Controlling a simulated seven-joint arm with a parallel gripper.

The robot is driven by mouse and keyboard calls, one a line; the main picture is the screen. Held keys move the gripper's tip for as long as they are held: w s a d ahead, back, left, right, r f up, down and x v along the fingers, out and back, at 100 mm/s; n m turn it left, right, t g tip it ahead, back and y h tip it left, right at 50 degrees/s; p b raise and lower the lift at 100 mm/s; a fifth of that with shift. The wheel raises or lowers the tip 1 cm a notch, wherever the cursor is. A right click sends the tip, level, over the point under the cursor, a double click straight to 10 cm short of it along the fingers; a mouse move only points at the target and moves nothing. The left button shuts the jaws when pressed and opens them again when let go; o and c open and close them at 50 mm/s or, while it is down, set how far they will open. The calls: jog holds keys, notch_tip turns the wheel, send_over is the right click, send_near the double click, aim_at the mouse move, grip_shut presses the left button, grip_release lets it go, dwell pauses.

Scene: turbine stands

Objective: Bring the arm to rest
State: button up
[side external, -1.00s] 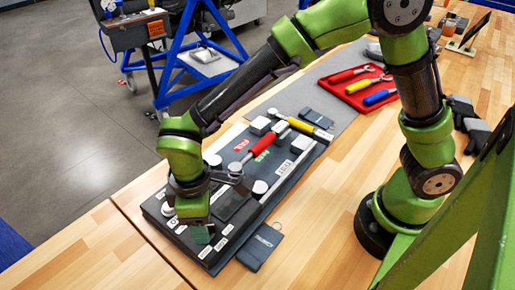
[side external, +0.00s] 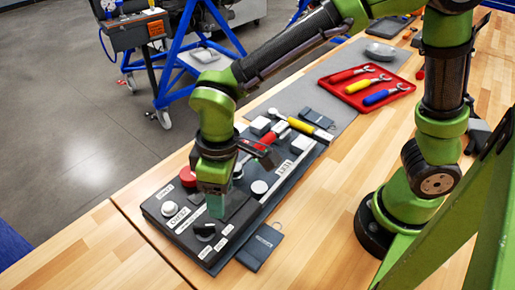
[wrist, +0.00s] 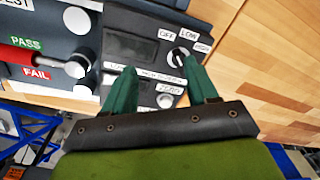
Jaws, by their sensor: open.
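My gripper (side external: 215,206) is above the front part of a dark test panel (side external: 235,240), its fingers pointing down. The wrist view shows the two teal fingers (wrist: 161,75) spread apart with nothing held between them. A dark rotary knob (wrist: 177,57) with OFF and LOW labels lies just beyond the right fingertip; it also shows in the side view (side external: 205,229). I cannot tell how high the fingertips are above the panel. A red button (side external: 188,176) and a white knob (side external: 170,207) are left of the gripper. My gripper hides part of the panel's middle.
A red tray (side external: 365,88) with tools sits farther back on a grey mat. A dark tag (side external: 260,246) lies beside the panel. Bare wooden table (side external: 325,215) is clear to the right.

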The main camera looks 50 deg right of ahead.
jog(key=s+d+r+m+t, duration=0.1)
jog(key=d+r+m+t, duration=0.1)
jog(key=d, duration=0.5)
jog(key=s+d+r+m+t, duration=0.2)
jog(key=d+r+m, duration=0.2)
jog(key=d+r, duration=0.2)
jog(key=s+d+r+m+t+y, duration=0.1)
jog(key=d+r+m+t, duration=0.2)
jog(key=d, duration=0.5)
jog(key=shift+s+r+m, duration=0.4)
jog(key=shift+r+m, duration=0.2)
jog(key=shift+r, duration=0.05)
